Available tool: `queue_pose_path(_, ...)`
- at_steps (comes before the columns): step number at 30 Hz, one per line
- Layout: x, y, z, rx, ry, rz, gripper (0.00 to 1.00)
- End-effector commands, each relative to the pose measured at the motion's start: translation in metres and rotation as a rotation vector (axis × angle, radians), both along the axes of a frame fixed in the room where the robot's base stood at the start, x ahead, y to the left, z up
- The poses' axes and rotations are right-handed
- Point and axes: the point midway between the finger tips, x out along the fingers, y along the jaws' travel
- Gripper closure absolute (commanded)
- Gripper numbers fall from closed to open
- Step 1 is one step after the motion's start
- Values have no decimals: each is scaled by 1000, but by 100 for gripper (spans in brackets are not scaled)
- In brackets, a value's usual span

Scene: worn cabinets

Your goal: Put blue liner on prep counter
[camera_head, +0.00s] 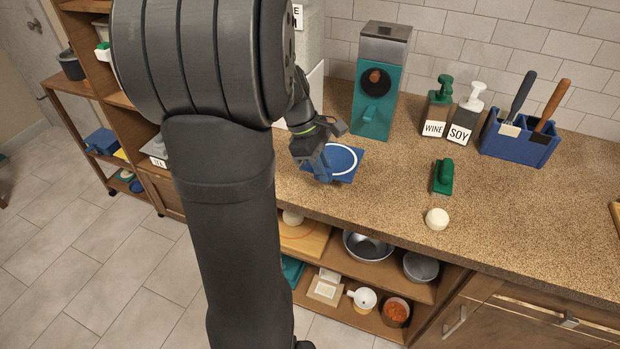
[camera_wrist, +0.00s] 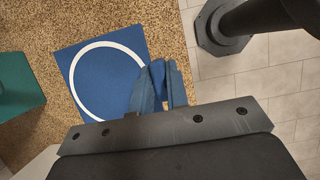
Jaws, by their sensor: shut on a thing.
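The blue liner (camera_head: 345,162) is a flat blue square with a white ring. It is at the counter surface, left of the middle of the prep counter (camera_head: 390,200); I cannot tell whether it touches the counter or hovers just above. My gripper (camera_head: 322,172) is at its near left edge in the head view, shut on it. In the wrist view the liner (camera_wrist: 103,72) reaches left from my gripper (camera_wrist: 160,85), whose fingers cover its right edge near the counter's front edge.
A teal dispenser (camera_head: 375,95) stands behind the liner. A green-handled thing (camera_head: 443,177) and a white round thing (camera_head: 437,219) are to the right, with bottles (camera_head: 463,118) and a blue holder (camera_head: 518,140) behind. Shelves below hold bowls (camera_head: 368,246).

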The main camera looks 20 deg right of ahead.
Motion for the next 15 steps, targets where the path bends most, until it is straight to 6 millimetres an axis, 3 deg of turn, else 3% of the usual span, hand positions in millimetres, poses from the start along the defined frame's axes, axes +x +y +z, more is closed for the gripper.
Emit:
queue_pose_path(6,32,17,-22,0,0,3,100)
queue_pose_path(11,37,20,-28,-1,-1,0,100)
queue_pose_path(15,36,20,-45,1,2,0,100)
